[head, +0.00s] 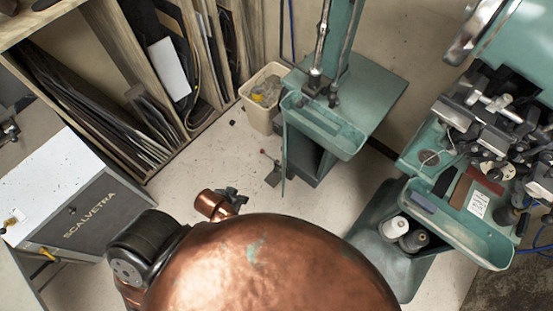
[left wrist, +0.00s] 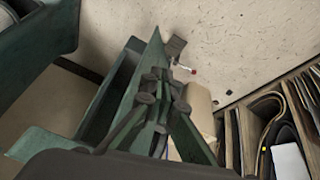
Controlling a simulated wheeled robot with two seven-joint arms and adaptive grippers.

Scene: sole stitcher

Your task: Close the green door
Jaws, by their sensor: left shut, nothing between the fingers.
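The green door (head: 284,158) is a thin panel seen nearly edge-on in the head view. It stands open at the left side of the green machine cabinet (head: 322,165), below the cabinet's tray, and the dark inside shows. My left gripper (head: 235,196) is left of the door and nearer to me, apart from it in the head view. In the left wrist view, my left gripper (left wrist: 160,78) is shut and empty. Its fingers cover part of the green door (left wrist: 155,52) there, and I cannot tell the depth between them. My right gripper is not in view.
A foot pedal (head: 272,172) lies on the floor just left of the door. A cream bin (head: 257,108) stands behind it by the wooden rack (head: 130,60). A second green machine (head: 470,220) with a tray is at the right. The floor around my left gripper is clear.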

